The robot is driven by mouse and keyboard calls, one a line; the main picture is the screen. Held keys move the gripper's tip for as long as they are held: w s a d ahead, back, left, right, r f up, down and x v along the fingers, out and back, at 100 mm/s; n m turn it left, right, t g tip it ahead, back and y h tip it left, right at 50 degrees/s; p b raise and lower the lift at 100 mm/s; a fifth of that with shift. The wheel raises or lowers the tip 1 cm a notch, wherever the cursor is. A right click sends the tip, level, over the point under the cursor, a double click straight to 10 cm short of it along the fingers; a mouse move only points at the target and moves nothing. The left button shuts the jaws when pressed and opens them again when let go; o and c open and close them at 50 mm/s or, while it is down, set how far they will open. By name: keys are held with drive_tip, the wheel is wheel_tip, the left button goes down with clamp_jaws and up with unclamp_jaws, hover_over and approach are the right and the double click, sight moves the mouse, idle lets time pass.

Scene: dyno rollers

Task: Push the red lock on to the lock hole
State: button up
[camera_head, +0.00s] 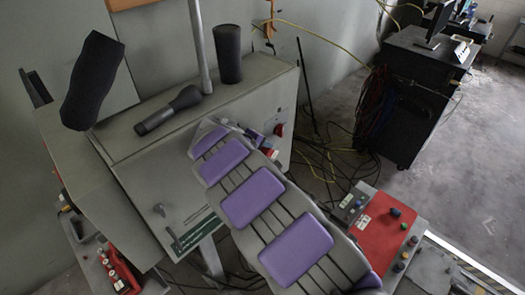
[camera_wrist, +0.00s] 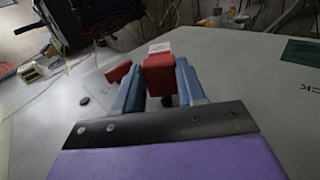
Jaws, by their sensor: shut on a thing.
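In the wrist view, a red lock (camera_wrist: 159,76) with a white label on its top sits between the two blue fingers of my gripper (camera_wrist: 160,88). The fingers are shut on it, in front of the grey panel (camera_wrist: 250,95). A second red piece (camera_wrist: 118,71) is just left of the fingers. A small dark round spot (camera_wrist: 83,101) shows on the panel at the left; I cannot tell if it is the lock hole. In the head view, my gripper (camera_head: 265,143) is by the right part of the cabinet front, with small red parts around it, and my purple-padded arm partly covers the panel.
The grey cabinet (camera_head: 165,170) carries a black cylinder (camera_head: 228,54) and a dark flashlight-like tool (camera_head: 168,110) on top. A red control box (camera_head: 380,228) with knobs stands at the lower right. Cables (camera_head: 325,160) lie on the floor. Open floor (camera_head: 440,180) lies right.

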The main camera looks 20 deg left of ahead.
drive_tip(key=shift+a, duration=0.1)
drive_tip(key=o, duration=1.1)
drive_tip(key=shift+o, duration=0.2)
drive_tip(key=shift+r, duration=0.1)
drive_tip(key=b+v, duration=0.1)
drive_tip(key=v, duration=1.6)
drive_tip(key=shift+a, duration=0.2)
